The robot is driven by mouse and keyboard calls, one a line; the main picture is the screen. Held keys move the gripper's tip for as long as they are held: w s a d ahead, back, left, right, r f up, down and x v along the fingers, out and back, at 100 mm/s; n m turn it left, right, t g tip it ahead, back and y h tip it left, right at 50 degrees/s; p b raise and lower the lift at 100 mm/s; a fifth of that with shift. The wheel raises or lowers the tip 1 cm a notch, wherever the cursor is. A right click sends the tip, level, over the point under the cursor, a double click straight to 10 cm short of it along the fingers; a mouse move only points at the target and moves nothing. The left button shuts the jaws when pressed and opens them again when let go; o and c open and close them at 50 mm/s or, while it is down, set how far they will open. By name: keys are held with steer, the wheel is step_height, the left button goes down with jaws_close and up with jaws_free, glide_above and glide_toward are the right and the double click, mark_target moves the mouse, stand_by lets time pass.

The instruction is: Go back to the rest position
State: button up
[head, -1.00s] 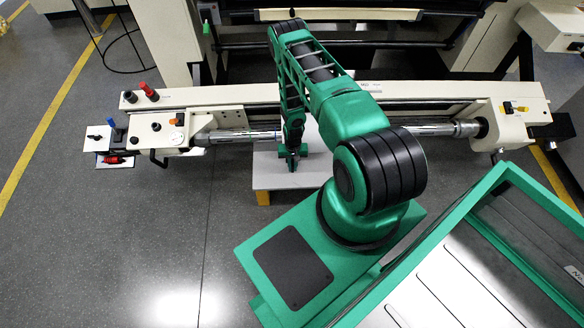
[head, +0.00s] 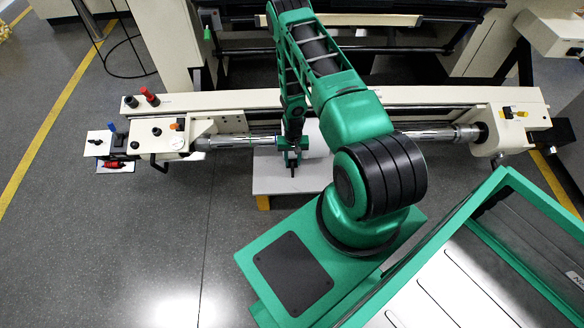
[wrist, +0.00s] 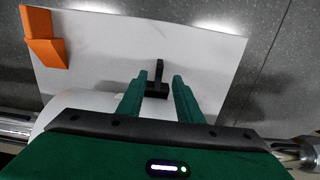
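My gripper (head: 292,158) hangs over the white board (head: 268,181) in front of the horizontal bar. In the wrist view its two green fingers (wrist: 161,79) stand apart, with a gap between them. A small black piece with an upright stem (wrist: 158,88) shows between and just beyond the fingertips, over the white board (wrist: 105,50). It also shows in the head view (head: 294,173), below the gripper. The fingers do not appear closed on it. I cannot tell how far it is below the fingertips.
A white roll (head: 316,140) sits on the metal bar (head: 425,134) close beside my gripper. An orange block (wrist: 44,45) is at the board's corner. The cream machine beam (head: 240,97) runs behind. Open grey floor (head: 130,235) lies to the left.

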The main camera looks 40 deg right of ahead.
steer(key=shift+r, duration=1.35)
steer(key=w+d+r+h, duration=0.1)
steer(key=d+r, duration=0.1)
steer(key=r, duration=1.2)
steer(key=w+d+r, duration=0.1)
steer(key=d+r, duration=0.1)
steer(key=r, duration=1.3)
steer(key=s+a+r, duration=0.1)
steer(key=s+r, duration=0.3)
steer(key=r, duration=0.4)
steer(key=s+a+r, duration=0.1)
steer(key=s+r, duration=0.3)
steer(key=r, duration=0.5)
steer(key=s+a+r, duration=0.4)
steer(key=s+r, duration=0.3)
steer(key=s, duration=0.4)
steer(key=s+a+r+y, duration=0.1)
steer(key=s+a+r, duration=0.2)
steer(key=s+r, duration=0.4)
steer(key=s, duration=0.4)
steer(key=shift+s+a, duration=0.15)
steer(key=shift+a, duration=0.2)
